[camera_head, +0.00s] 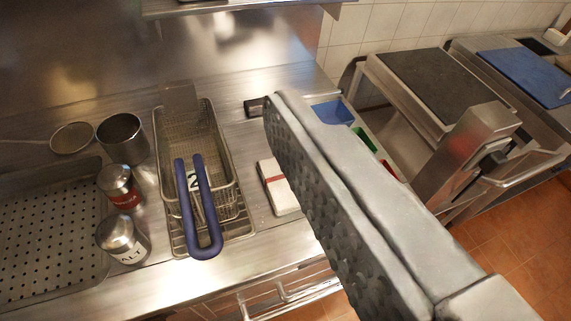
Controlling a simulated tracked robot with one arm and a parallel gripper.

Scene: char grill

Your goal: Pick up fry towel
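The fry towel (278,187) looks like a small folded white cloth with a red stripe. It lies flat on the steel counter, just right of the fry basket, and its right edge is close to my gripper in the picture. My gripper (270,105) shows as a large grey metal shape with a textured side, reaching in from the bottom right to the middle. Nothing is seen held in it. I cannot make out two separate fingertips or a gap between them. The towel appears apart from the gripper, which covers the counter behind it.
A wire fry basket (170,130) with blue handles (203,247) stands left of the towel. Two metal shakers (121,240), a steel pot (122,138) and a strainer (73,137) are further left. Coloured bins (333,112) and a dark-topped unit (437,84) stand right. The counter's front edge is close to the towel.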

